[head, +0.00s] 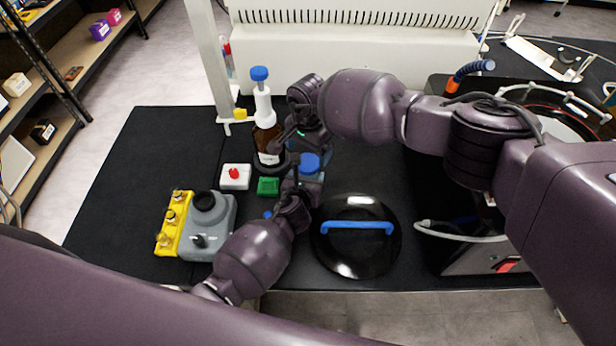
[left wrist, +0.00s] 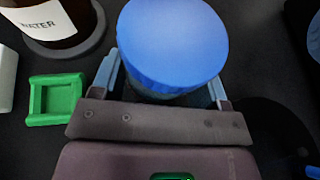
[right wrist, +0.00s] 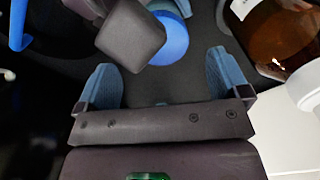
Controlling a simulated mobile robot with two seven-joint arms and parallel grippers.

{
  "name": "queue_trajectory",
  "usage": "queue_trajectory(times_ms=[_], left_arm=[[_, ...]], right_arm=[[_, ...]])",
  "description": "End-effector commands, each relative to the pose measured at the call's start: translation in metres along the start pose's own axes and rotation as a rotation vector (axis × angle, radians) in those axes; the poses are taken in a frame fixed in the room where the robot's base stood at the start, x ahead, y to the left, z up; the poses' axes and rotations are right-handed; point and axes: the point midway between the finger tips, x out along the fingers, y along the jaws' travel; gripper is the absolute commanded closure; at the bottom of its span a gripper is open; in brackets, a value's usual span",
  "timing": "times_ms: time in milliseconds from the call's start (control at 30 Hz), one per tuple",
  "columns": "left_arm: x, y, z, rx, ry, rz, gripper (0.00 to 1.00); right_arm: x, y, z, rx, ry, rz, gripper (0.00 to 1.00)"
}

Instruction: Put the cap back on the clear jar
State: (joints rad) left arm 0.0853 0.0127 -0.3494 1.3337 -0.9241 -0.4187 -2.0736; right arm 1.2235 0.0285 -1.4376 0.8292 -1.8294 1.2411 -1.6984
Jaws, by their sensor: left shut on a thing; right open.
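The clear jar (head: 314,178) stands at the middle of the black table with the blue cap (head: 309,163) on top. In the left wrist view the cap (left wrist: 172,42) looks level and hides most of the jar. I cannot tell how tightly it sits. My left gripper (left wrist: 163,82) is shut on the jar, its fingers on either side just below the cap. My right gripper (right wrist: 163,82) is open and empty, behind the jar. In the right wrist view the cap (right wrist: 172,40) is beyond its fingers, partly hidden by my left gripper.
A brown water bottle (head: 267,140) stands close behind to the left. A green block (head: 268,186), a white box with a red button (head: 235,176) and a grey device (head: 210,225) lie left. A black lid with a blue handle (head: 357,228) lies right.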

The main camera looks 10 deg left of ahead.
Motion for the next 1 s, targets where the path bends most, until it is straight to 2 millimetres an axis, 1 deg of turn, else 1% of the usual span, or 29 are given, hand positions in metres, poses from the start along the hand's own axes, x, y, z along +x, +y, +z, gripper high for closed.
queue_trajectory(times_ms=[200,267,367,500,600,867,1000], left_arm=[[0.0,0.0,0.0,0.0,0.0,0.0,0.98],[0.0,0.0,0.0,0.0,0.0,0.0,0.98],[0.0,0.0,0.0,0.0,0.0,0.0,0.98],[0.0,0.0,0.0,0.0,0.0,0.0,0.98],[0.0,0.0,0.0,0.0,0.0,0.0,0.98],[0.0,0.0,0.0,0.0,0.0,0.0,0.98],[0.0,0.0,0.0,0.0,0.0,0.0,0.98]], right_arm=[[0.0,0.0,0.0,0.0,0.0,0.0,0.06],[-0.001,0.0,0.0,-0.003,-0.001,0.0,0.11],[-0.009,-0.001,0.001,-0.045,-0.003,-0.002,0.11],[-0.028,-0.001,0.001,-0.146,-0.003,-0.002,0.11],[-0.035,0.0,0.001,-0.183,-0.001,-0.001,0.11],[-0.035,0.0,0.001,-0.188,-0.001,0.0,0.11],[-0.031,0.0,0.001,-0.186,-0.002,0.0,0.11]])
